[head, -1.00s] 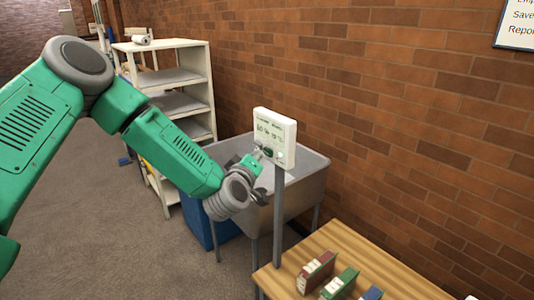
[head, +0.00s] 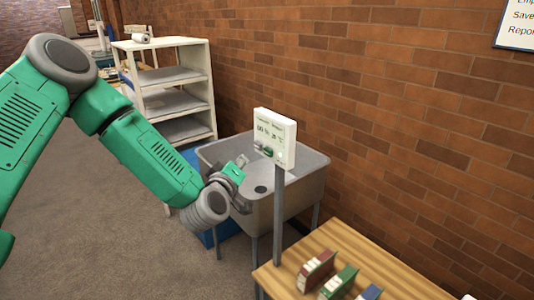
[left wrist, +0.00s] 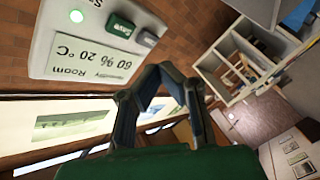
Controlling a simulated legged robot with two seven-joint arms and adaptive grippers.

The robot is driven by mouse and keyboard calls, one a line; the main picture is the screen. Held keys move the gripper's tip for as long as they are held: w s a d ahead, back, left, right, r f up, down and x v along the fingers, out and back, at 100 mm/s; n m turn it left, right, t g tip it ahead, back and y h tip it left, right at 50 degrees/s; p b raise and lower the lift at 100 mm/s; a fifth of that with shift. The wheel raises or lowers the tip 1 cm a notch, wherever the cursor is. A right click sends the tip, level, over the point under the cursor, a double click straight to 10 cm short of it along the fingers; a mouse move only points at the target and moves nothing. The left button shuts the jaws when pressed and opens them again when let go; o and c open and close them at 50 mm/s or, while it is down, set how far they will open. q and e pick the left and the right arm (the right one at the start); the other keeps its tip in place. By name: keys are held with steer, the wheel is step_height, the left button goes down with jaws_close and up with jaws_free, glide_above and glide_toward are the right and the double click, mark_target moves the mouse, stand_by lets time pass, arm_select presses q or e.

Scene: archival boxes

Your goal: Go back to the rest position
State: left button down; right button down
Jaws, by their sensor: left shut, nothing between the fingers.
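My left arm comes in from the left in the head view. Its gripper (head: 243,161) is just left of the white display panel (head: 275,138), apart from it, above the sink's near-left side. In the left wrist view the gripper's fingers (left wrist: 160,70) meet at their tips, shut and empty. My right gripper is in neither view.
The panel stands on a grey post (head: 279,215) beside a grey sink (head: 304,170). A wooden table (head: 385,272) at lower right holds small red, green and blue boxes. A white shelf (head: 205,85) stands behind. The brick wall bounds the right; the floor at left is open.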

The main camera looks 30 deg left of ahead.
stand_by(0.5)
arm_select(q)
steer(key=s+d+f+m+g+h+b, duration=0.2)
steer(key=s+d+f+m, duration=0.15)
steer(key=f, duration=0.45)
steer(key=s+d+f+m+g+h+b, duration=0.2)
steer(key=s+d+f, duration=0.25)
steer(key=f, duration=0.35)
steer(key=s+d+f+m+g+h+b, duration=0.1)
steer(key=s+d+f+m+g+b, duration=0.15)
steer(key=s+d+f, duration=0.4)
steer(key=s+a+f+m+g+b, duration=0.2)
steer(key=s+f+g, duration=0.2)
steer(key=s+f, duration=0.4)
steer(key=s+a+f+m+g+b, duration=0.2)
steer(key=s+f+g, duration=0.3)
steer(key=s, duration=1)
step_height(320, 180, down, 4)
steer(key=shift+a+r+m+y+b, duration=0.25)
steer(key=shift+m+y+b, duration=0.15)
steer(key=shift+m+b, duration=0.3)
steer(key=shift+w+f+g, duration=0.1)
steer(key=shift+w+g, duration=0.1)
steer(key=shift+g, duration=0.05)
